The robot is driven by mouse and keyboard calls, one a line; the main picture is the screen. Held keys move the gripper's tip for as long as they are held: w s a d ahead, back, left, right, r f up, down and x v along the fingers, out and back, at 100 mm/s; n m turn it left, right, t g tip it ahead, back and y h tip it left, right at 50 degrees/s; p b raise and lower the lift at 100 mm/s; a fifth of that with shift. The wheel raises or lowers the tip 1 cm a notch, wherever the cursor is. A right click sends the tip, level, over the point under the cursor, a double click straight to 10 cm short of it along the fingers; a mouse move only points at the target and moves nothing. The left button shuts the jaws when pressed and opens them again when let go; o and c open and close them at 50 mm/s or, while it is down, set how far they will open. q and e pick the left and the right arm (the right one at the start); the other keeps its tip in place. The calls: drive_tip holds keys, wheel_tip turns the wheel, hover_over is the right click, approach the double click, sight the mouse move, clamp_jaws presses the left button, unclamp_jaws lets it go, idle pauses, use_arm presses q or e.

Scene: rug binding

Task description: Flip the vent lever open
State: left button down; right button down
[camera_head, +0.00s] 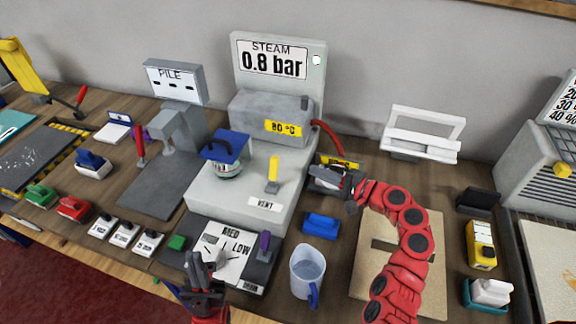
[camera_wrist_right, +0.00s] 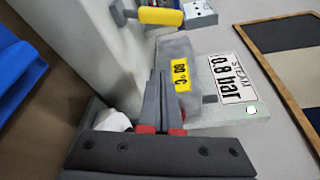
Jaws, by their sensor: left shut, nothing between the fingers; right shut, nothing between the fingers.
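The vent lever (camera_head: 273,172) has a yellow handle standing upright on a small grey mount, on top of the pale steam unit (camera_head: 225,192) near its front right corner, above the VENT label (camera_head: 264,204). Its yellow handle also shows at the top of the right wrist view (camera_wrist_right: 160,16). My right gripper (camera_head: 318,172) is shut and empty, to the right of the lever and apart from it, by the unit's right side. Its closed fingers show in the right wrist view (camera_wrist_right: 158,85). My left gripper (camera_head: 197,262) is shut and empty in front of the dial plate.
A glass jar with a blue lid (camera_head: 226,150) stands left of the lever. A red hose (camera_head: 328,138) curves down behind my right gripper. A dial plate (camera_head: 228,240), purple lever (camera_head: 264,244) and clear jug (camera_head: 307,270) are in front. The air above the lever is free.

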sight(274, 168)
drive_tip(key=p+x, duration=0.3)
drive_tip(key=x, duration=0.7)
drive_tip(key=shift+a+r, duration=0.1)
drive_tip(key=shift+s+a+r+p, duration=0.1)
drive_tip(key=shift+s+r+p, duration=0.1)
drive_tip(key=shift+s+p, duration=0.25)
drive_tip(key=shift+s+a+r+p, duration=0.25)
drive_tip(key=shift+s+p, duration=0.25)
drive_tip(key=shift+s, duration=0.15)
drive_tip(key=shift+s+a+r+p, duration=0.2)
drive_tip(key=shift+s+p, duration=0.3)
drive_tip(key=shift+s, duration=0.2)
drive_tip(key=shift+f, duration=0.1)
